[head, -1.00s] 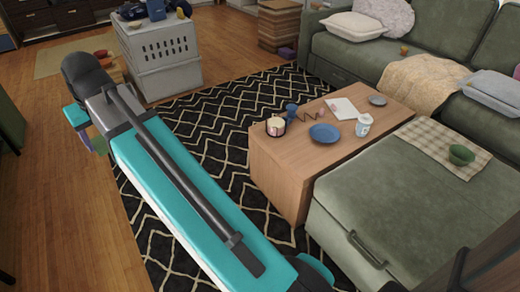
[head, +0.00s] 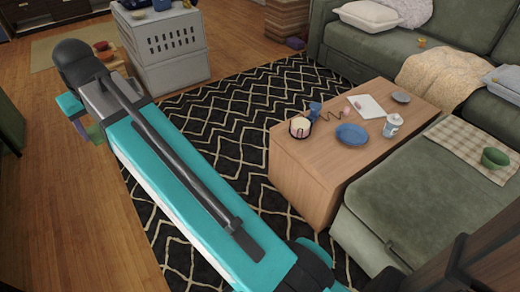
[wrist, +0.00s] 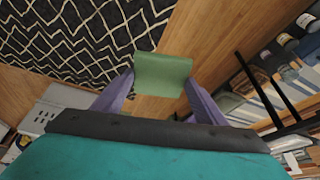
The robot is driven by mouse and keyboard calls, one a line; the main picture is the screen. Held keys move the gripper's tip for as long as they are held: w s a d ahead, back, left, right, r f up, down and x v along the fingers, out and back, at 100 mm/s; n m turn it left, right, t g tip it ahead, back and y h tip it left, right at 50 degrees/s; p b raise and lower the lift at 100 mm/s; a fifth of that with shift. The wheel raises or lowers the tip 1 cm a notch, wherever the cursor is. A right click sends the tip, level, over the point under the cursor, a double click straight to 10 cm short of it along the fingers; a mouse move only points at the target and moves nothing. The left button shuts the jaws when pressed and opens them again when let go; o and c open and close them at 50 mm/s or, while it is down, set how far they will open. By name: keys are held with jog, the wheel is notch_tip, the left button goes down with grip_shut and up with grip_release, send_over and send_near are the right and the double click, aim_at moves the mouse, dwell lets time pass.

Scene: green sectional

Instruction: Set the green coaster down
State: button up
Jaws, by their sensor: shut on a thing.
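My gripper (wrist: 158,88) is shut on the green coaster (wrist: 162,72), a flat square piece held between the two purple fingers in the wrist view. Bare wood floor and the edge of the patterned rug show beneath it, and the coaster is up in the air. In the head view my arm stretches to the upper left, and a bit of green, likely the coaster (head: 96,132), shows beside the wrist. The fingers are mostly hidden there.
A wooden coffee table (head: 312,172) holds a blue plate (head: 352,134), a candle, cups and a paper. A green sofa (head: 400,203) stands at the right. A grey crate (head: 170,60) stands behind my arm. A black patterned rug (head: 240,110) covers the floor between.

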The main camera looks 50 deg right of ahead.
jog(key=shift+w+a, duration=0.1)
jog(key=shift+w, duration=0.15)
jog(key=shift+w+d+f, duration=0.1)
jog(key=shift+d+f, duration=0.05)
jog(key=shift+d, duration=0.35)
jog(key=s+d+f+m+g+h+b, duration=0.1)
jog(key=s+d+f+m, duration=0.3)
jog(key=d, duration=0.9)
jog(key=s+d+f+m+g+h+b, duration=0.15)
jog(key=d+f+m, duration=0.35)
jog(key=d, duration=0.9)
jog(key=s+d+f+m+h+b, duration=0.1)
jog(key=s+d+f+m+h, duration=0.25)
jog(key=d, duration=0.95)
jog(key=s+d+f+m+g, duration=0.1)
jog(key=s+d+f+m, duration=0.3)
jog(key=s+d, duration=0.4)
jog(key=s+d+f+m+g+y+b, duration=0.1)
jog(key=s+d+f+m, duration=0.3)
jog(key=s+d, duration=0.5)
jog(key=s+d+f+m+g+y+b, duration=0.1)
jog(key=s+d+f+m, duration=0.4)
jog(key=s, duration=0.9)
jog(key=d+f+g, duration=0.1)
jog(key=d+f, duration=0.1)
jog(key=d, duration=0.2)
jog(key=shift+s+g, duration=0.15)
jog(key=shift+g, duration=0.2)
jog(key=shift+f+b, duration=0.2)
jog(key=shift+b, duration=0.1)
